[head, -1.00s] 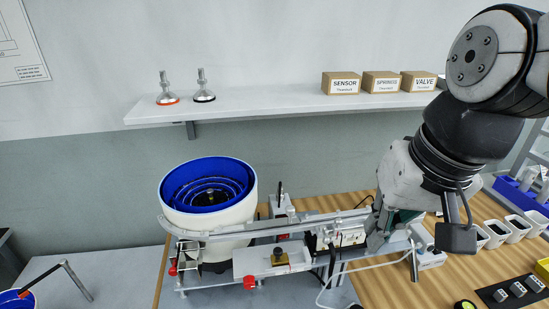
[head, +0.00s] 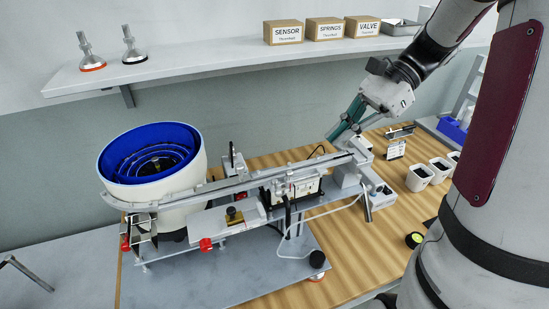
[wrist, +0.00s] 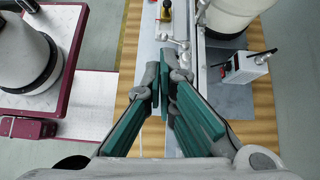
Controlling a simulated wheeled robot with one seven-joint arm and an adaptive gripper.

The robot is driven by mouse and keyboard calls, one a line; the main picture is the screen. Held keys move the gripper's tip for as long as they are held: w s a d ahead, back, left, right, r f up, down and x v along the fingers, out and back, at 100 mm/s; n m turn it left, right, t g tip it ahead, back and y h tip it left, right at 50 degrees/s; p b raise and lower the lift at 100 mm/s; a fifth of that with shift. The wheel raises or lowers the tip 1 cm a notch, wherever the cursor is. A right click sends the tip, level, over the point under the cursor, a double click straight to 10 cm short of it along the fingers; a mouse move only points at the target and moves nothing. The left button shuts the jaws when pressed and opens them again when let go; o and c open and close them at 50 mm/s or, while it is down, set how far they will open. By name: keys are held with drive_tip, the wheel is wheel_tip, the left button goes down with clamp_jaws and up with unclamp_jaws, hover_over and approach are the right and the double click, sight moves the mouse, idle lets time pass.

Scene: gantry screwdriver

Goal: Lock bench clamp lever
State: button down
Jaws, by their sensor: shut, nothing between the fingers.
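My gripper (head: 347,122) has green finger pads and is shut and empty. In the head view it is near the right end of the feeder rail (head: 250,183), seemingly behind or above it. In the wrist view the gripper (wrist: 166,82) points along the narrow metal fixture (wrist: 150,50). I cannot tell for sure which part is the bench clamp lever. Candidates are a red knob (head: 205,244) at the fixture's front, a black ball knob (head: 317,258) at the plate's front edge, and a black-tipped upright rod (head: 232,152) behind the rail. None appears gripped.
The blue-lined bowl feeder (head: 150,160) stands at the left of the bench. White cups (head: 419,177) stand at the right. A shelf (head: 200,75) with labelled boxes (head: 325,30) runs along the wall behind. Bare wood (head: 350,265) shows at the bench's front.

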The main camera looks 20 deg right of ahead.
sight(276, 187)
drive_tip(key=shift+w+d+f+m+y, duration=0.25)
drive_tip(key=shift+w+d+m+y, duration=0.2)
drive_tip(key=shift+d, duration=0.3)
drive_tip(key=x, duration=1.4)
drive_tip(key=shift+w+p, duration=0.15)
drive_tip(key=shift+p, duration=0.3)
drive_tip(key=shift+f+m+t, duration=0.1)
drive_tip(key=shift+m+t, duration=0.15)
drive_tip(key=shift+t, duration=0.15)
